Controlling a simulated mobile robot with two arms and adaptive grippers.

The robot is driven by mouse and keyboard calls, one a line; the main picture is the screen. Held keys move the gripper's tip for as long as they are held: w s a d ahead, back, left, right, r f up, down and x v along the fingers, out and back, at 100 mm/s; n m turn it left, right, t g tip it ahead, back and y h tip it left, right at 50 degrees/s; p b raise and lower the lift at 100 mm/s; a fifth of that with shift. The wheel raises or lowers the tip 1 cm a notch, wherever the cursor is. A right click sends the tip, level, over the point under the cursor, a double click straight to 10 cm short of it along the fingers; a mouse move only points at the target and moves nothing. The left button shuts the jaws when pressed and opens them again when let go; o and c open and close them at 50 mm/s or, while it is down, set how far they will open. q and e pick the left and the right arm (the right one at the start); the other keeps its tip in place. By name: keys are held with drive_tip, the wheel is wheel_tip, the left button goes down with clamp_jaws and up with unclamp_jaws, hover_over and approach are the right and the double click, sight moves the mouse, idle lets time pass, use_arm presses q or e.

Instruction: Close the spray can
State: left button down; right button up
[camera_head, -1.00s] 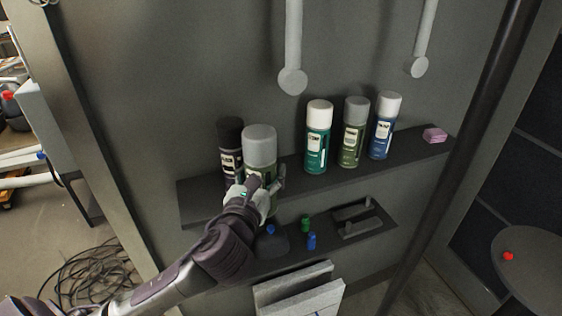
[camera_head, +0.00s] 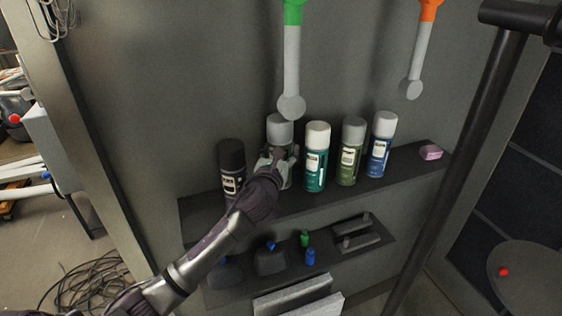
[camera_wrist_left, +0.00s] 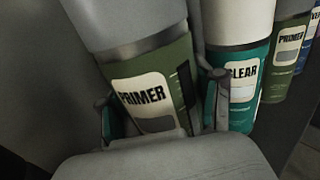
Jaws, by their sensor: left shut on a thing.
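The held spray can (camera_head: 281,131) has a grey cap on top and stands upright between a black can (camera_head: 232,170) and a teal can with a white cap (camera_head: 316,160). In the left wrist view it is a green can marked PRIMER (camera_wrist_left: 150,95), with its grey cap (camera_wrist_left: 125,22) seated on it. My left gripper (camera_head: 278,158) is shut around its body; the fingers (camera_wrist_left: 165,115) show on both sides. The can's base is hidden by my gripper, so I cannot tell whether it touches the shelf. My right gripper is not in view.
Small bottles (camera_head: 310,257) stand on the lower shelf. A dark pole (camera_head: 460,150) rises at the right.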

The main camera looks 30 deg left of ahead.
use_arm(q)
wheel_tip(320, 180, down, 3)
drive_tip(key=shift+f, duration=0.15)
idle(0.3)
drive_tip(key=shift+f, duration=0.2)
drive_tip(key=shift+c, duration=2.3)
unclamp_jaws()
